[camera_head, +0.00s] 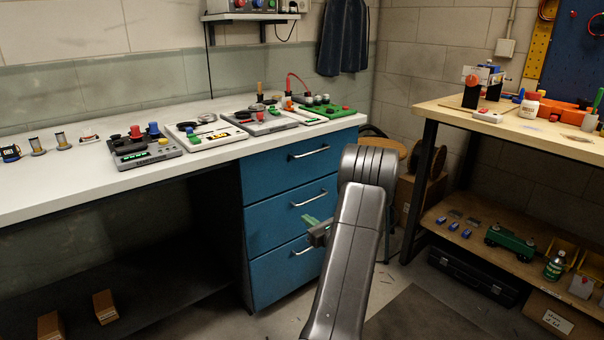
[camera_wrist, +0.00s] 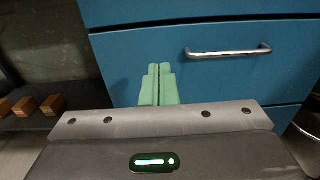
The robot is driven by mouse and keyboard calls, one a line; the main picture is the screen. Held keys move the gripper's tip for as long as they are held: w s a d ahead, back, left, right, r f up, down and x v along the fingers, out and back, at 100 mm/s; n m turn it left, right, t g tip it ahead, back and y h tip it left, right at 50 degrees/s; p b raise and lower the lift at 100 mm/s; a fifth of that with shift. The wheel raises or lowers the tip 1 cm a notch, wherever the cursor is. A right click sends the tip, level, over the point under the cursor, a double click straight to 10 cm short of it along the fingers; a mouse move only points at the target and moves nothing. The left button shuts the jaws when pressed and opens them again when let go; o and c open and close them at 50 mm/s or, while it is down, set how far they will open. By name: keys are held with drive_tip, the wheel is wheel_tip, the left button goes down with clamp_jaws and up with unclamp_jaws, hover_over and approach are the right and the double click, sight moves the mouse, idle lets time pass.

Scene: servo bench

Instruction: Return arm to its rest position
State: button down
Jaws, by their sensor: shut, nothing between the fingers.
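My arm rises at the lower middle of the head view, bent over at its top joint. My gripper (camera_head: 308,221) sticks out to the left of the arm, in front of the blue drawer cabinet (camera_head: 261,190). In the wrist view its two green fingers (camera_wrist: 159,72) lie side by side, shut with nothing between them. They point at the blue drawer fronts, below and to the left of a metal drawer handle (camera_wrist: 228,51). I cannot tell how far the fingertips are from the drawer front.
Above the cabinet is a white bench (camera_head: 60,188) with several control boxes and small parts. A wooden workbench (camera_head: 548,141) with tools and a loaded lower shelf (camera_head: 480,246) stands at right. Wooden blocks (camera_head: 104,307) rest on a dark shelf at lower left. All drawers look shut.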

sight(279, 199)
drive_tip(key=b+x, duration=0.1)
drive_tip(key=x, duration=1.3)
drive_tip(key=shift+b, duration=0.3)
